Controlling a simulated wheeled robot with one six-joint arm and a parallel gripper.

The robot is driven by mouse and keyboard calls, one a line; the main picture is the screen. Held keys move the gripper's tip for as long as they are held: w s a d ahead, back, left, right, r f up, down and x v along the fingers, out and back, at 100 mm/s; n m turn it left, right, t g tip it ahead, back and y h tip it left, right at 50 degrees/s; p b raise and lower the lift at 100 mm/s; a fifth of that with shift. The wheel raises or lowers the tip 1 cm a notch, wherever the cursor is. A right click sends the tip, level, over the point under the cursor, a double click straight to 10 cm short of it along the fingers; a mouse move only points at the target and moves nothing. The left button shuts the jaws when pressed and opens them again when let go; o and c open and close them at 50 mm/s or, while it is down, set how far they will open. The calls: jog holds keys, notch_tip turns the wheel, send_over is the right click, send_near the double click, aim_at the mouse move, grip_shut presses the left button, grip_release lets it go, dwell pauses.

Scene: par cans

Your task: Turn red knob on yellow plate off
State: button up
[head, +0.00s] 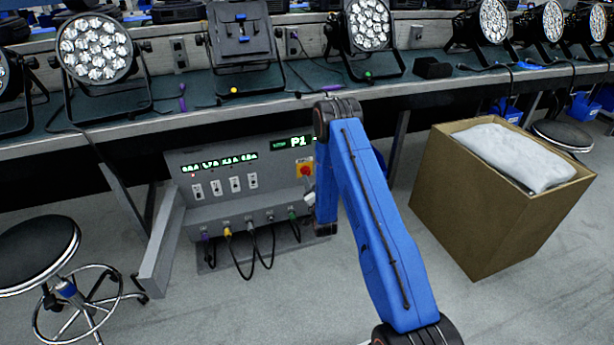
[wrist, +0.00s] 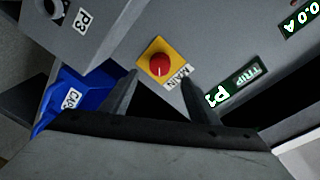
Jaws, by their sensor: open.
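The red knob (wrist: 159,65) is round and sits in the middle of a yellow plate (wrist: 160,45) on the grey panel, with a MAIN label beside it. In the head view the red knob (head: 305,170) and yellow plate (head: 304,161) are at the panel's right end, just left of my arm. My gripper (wrist: 160,79) is open and empty. In the wrist view its two fingertips lie to either side of the knob, apart from each other; I cannot tell how far they are from the panel. In the head view my gripper is largely hidden by my arm.
The grey panel (head: 220,192) stands under a bench (head: 160,118) bearing several par cans. A green TRIP P1 display (wrist: 236,86) is beside the plate. A blue bin (wrist: 68,97) is left in the wrist view. A cardboard box (head: 480,215) stands right, a stool (head: 38,250) left.

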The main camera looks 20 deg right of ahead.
aim_at(306, 173)
jog(key=w, duration=0.5)
jog(key=w+d, duration=0.1)
jog(key=w, duration=0.2)
jog(key=shift+w, duration=0.1)
jog(key=c, duration=1)
jog(key=shift+c, duration=0.2)
